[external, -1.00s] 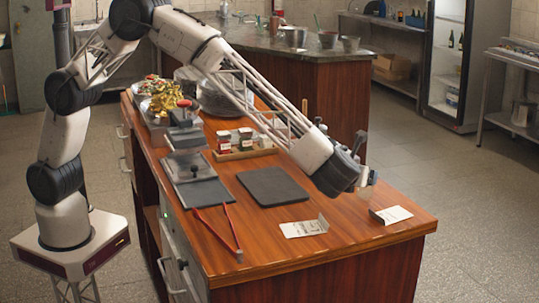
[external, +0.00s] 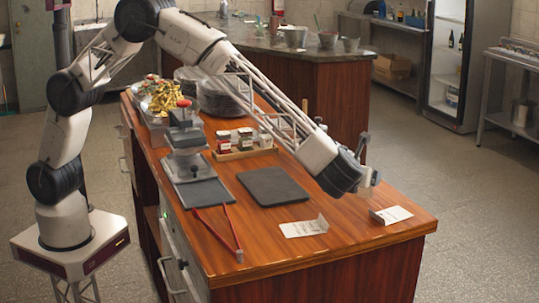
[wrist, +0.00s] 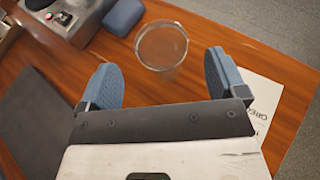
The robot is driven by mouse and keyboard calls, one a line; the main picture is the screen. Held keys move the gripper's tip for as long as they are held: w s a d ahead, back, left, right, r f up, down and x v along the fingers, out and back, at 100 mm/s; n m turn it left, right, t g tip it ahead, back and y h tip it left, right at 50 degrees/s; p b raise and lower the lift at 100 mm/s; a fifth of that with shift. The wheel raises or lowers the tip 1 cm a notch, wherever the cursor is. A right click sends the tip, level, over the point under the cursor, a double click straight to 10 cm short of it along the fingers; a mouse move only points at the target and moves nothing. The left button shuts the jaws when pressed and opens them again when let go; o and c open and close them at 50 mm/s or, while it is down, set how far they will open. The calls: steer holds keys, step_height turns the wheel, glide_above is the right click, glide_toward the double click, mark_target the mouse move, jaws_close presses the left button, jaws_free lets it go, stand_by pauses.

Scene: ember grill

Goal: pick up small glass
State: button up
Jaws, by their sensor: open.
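The small glass (wrist: 161,46) is a clear, round vessel, seen from above in the wrist view. It stands on the wooden counter, just ahead of my gripper and roughly centred between the fingers. My gripper (wrist: 162,66) is open, with one blue-grey finger to each side and nothing held between them. In the external view my gripper (external: 370,176) hangs over the right part of the counter. I cannot make out the glass clearly there.
The wooden counter (external: 350,235) holds a dark board (external: 272,186), a folded card (external: 304,227), a white card (external: 391,215), red tongs (external: 220,233) and a spice rack (external: 243,150). In the wrist view a blue object (wrist: 123,17) lies just left of the glass.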

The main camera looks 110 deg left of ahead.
steer(key=shift+a, duration=0.1)
steer(key=shift+x, duration=2.5)
steer(key=shift+w+f, duration=0.1)
steer(key=shift+c, duration=0.4)
steer(key=c, duration=1)
